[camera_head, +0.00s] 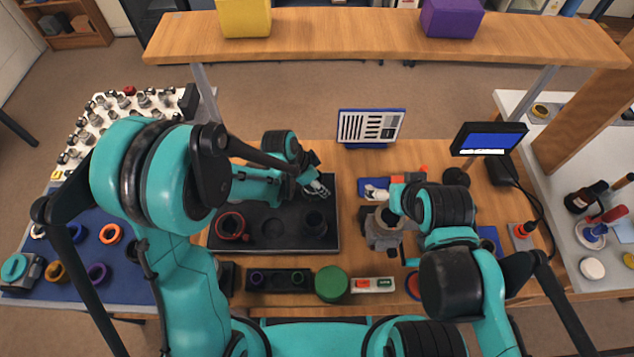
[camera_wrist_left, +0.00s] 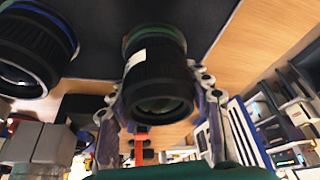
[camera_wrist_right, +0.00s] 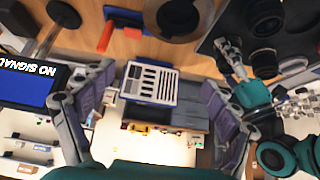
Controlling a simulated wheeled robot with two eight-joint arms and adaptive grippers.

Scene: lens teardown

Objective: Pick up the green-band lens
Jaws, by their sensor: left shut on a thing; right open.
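The green-band lens (camera_wrist_left: 158,85) is a black ribbed barrel with a green ring and a small white label in the left wrist view. My left gripper (camera_wrist_left: 155,105) is shut around its sides, one finger on each side. In the head view my left gripper (camera_head: 319,188) is at the right part of the black tray (camera_head: 325,245), beside a dark lens (camera_head: 315,223). I cannot tell whether the held lens touches the tray. My right gripper (camera_wrist_right: 150,105) is open and empty; in the head view it is over the right of the table, its fingers mostly hidden.
A blue-band lens (camera_wrist_left: 35,50) is left of the held one. A red-ringed part (camera_head: 231,226) lies in the tray. A striped panel (camera_head: 370,126) stands behind, a monitor (camera_head: 488,139) to the right. A shelf (camera_head: 350,32) spans the back.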

